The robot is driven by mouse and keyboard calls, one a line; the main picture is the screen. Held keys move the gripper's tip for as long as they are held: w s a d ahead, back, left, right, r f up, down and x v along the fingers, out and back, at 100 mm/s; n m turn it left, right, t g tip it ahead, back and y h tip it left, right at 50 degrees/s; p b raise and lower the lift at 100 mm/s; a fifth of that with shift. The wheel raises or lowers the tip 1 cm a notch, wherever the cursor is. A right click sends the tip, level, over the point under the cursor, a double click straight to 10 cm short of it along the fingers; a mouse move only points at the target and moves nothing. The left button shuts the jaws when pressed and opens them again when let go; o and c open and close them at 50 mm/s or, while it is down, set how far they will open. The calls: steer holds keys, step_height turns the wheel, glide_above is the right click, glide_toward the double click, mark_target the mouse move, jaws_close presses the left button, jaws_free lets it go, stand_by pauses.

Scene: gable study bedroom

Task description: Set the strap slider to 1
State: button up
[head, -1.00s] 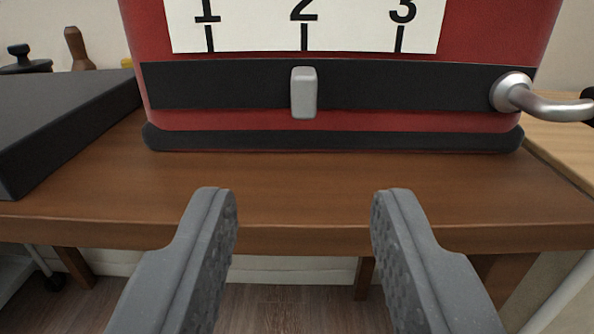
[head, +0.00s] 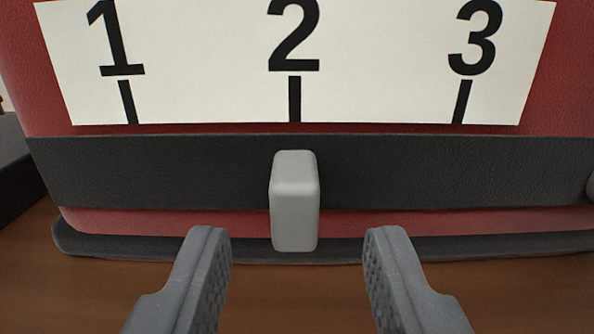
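The strap slider is a light grey block (head: 295,202) on a black strap (head: 430,172) across a red body. It stands under the mark 2 of a white scale (head: 210,65) numbered 1, 2 and 3. The mark 1 is to the left and the mark 3 to the right. My gripper (head: 297,240) is open and empty. Its two grey fingers point at the slider, one on each side in the picture, with clear gaps. I cannot tell whether the fingertips reach as deep as the block.
The red body (head: 250,222) has a black base edge and stands on a brown wooden table (head: 280,300). A dark object (head: 15,170) is at the far left. Part of a grey fitting (head: 590,186) shows at the right edge.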

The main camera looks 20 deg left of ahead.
mark_target(299, 221)
steer(key=shift+b+x, duration=0.35)
steer(key=shift+x, duration=1.15)
jaws_close()
